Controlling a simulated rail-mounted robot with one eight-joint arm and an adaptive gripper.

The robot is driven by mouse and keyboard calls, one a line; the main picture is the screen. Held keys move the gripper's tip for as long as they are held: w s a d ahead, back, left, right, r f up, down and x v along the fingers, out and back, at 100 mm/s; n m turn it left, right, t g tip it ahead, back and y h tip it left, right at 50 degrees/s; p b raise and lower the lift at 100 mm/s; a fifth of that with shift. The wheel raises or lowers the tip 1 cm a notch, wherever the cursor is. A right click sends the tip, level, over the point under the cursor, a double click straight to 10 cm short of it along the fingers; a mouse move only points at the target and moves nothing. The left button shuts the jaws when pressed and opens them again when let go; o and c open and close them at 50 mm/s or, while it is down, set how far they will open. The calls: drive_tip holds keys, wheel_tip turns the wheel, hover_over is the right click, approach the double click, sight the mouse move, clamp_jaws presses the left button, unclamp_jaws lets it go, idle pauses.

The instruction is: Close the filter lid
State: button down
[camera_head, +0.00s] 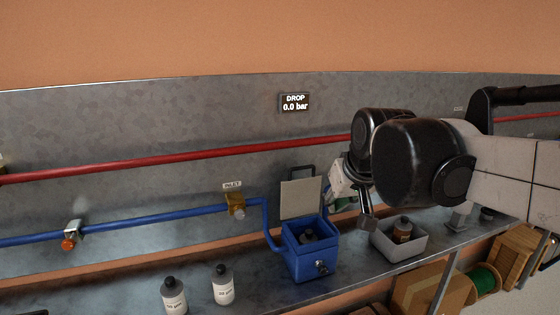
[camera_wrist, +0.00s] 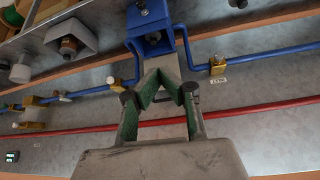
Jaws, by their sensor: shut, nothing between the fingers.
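The filter is a blue box (camera_head: 318,262) on the metal shelf, with its top open and a dark part inside. Its pale grey lid (camera_head: 301,198) stands upright at the back edge, with a dark handle on its upper edge. In the wrist view the blue box (camera_wrist: 151,22) is at the top, and the grey lid (camera_wrist: 168,66) lies partly hidden behind my fingers. My gripper (camera_wrist: 159,76) is shut and empty, its green-sided fingers pointing toward the lid and box. In the head view my arm hides most of the gripper, right of the lid; contact cannot be told.
A grey tray (camera_head: 386,252) holding a brown bottle (camera_head: 403,229) stands right of the filter. Two white bottles (camera_head: 223,284) (camera_head: 174,296) stand at the front left. A blue pipe (camera_head: 160,221) and a red pipe (camera_head: 200,155) run along the wall. The display (camera_head: 295,103) reads 0.0 bar.

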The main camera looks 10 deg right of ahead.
drive_tip(key=w+a+r+n+y+p, duration=0.1)
drive_tip(key=w+r+p, duration=0.1)
drive_tip(key=w, duration=1.3)
drive_tip(key=w+a+r+n+p, duration=0.1)
drive_tip(key=w+a, duration=0.1)
drive_tip(key=w, duration=1.3)
drive_tip(key=d+p+x, duration=0.1)
drive_tip(key=x, duration=0.9)
drive_tip(key=shift+a, duration=0.35)
drive_tip(key=shift+s, duration=0.2)
